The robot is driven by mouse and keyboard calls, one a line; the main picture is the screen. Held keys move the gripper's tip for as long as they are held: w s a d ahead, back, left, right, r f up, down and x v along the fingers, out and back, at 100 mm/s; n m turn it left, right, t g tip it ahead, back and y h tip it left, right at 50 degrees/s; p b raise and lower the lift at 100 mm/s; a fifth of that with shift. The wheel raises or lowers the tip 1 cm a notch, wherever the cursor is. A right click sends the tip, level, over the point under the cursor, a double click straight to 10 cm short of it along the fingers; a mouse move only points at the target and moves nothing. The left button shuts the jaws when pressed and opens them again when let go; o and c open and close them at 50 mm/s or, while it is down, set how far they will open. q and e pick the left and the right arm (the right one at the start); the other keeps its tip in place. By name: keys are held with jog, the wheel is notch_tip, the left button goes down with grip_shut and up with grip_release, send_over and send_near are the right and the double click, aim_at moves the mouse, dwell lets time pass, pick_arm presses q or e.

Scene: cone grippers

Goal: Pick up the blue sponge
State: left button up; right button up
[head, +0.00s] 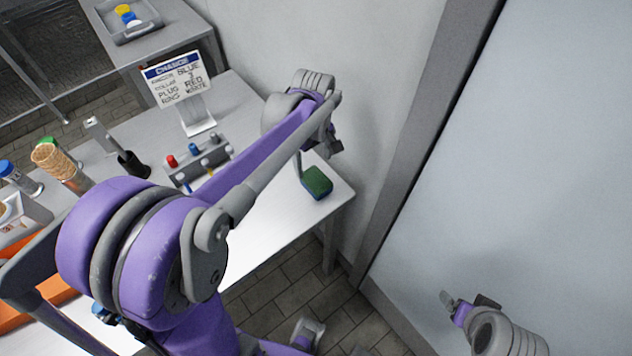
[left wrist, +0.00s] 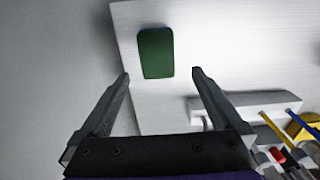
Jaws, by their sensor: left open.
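The sponge (head: 317,182) lies flat near the right end of the white table. My left gripper (head: 317,158) is open and empty, above and just behind the sponge in the head view. Its two fingers also show spread in the left wrist view (left wrist: 161,73). My right gripper (head: 466,300) is at the lower right, away from the table; its opening is unclear.
A grey rack (head: 200,165) with coloured plugs stands left of the sponge. Behind it is a sign (head: 178,80) on a stand. A cone stack (head: 55,160) and bottle (head: 20,177) are far left. A wall rises behind the table. The table is bare around the sponge.

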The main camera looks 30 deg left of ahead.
aim_at(316, 179)
pick_arm(q)
jog(key=f, duration=0.9)
jog(key=shift+w+d, duration=0.15)
jog(key=shift+d, duration=0.1)
jog(key=c, duration=1.4)
notch_tip(316, 179, up, 10)
jog(key=shift+r, duration=0.1)
